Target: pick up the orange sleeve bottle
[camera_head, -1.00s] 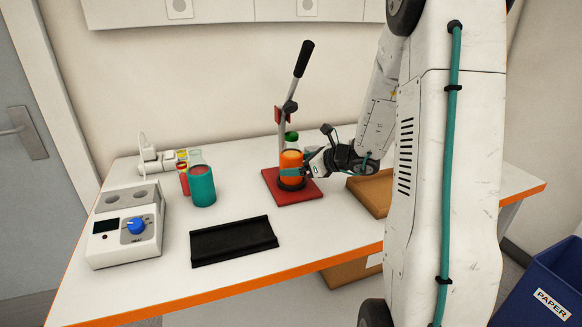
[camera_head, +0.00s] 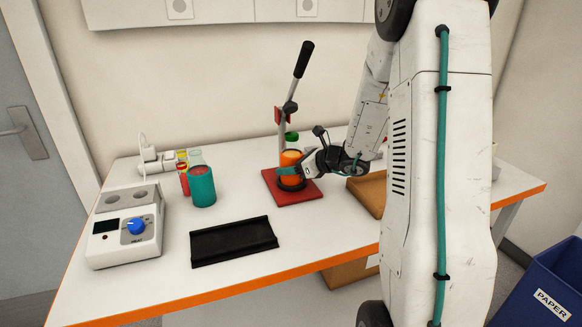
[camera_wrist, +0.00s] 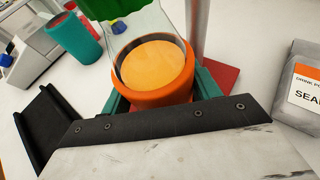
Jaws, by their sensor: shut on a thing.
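The orange sleeve bottle (camera_head: 291,160) stands upright at the red base of a lever press. In the wrist view the orange sleeve (camera_wrist: 158,70) surrounds a clear bottle with orange liquid, and a green part shows above it. My gripper (camera_head: 289,171) reaches in from the right with its teal fingers around the sleeve. In the wrist view the teal fingers (camera_wrist: 160,98) lie on both sides of the sleeve, shut on it. The bottle's underside is hidden, so I cannot tell whether it touches the base.
The lever press has a red base (camera_head: 283,199) and a tall black-handled lever (camera_head: 303,60). A teal-sleeved bottle (camera_head: 202,187) and red bottle (camera_head: 184,180) stand left, near a white heater (camera_head: 125,240). A black tray (camera_head: 234,241) lies in front; a brown tray (camera_head: 366,198) sits right.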

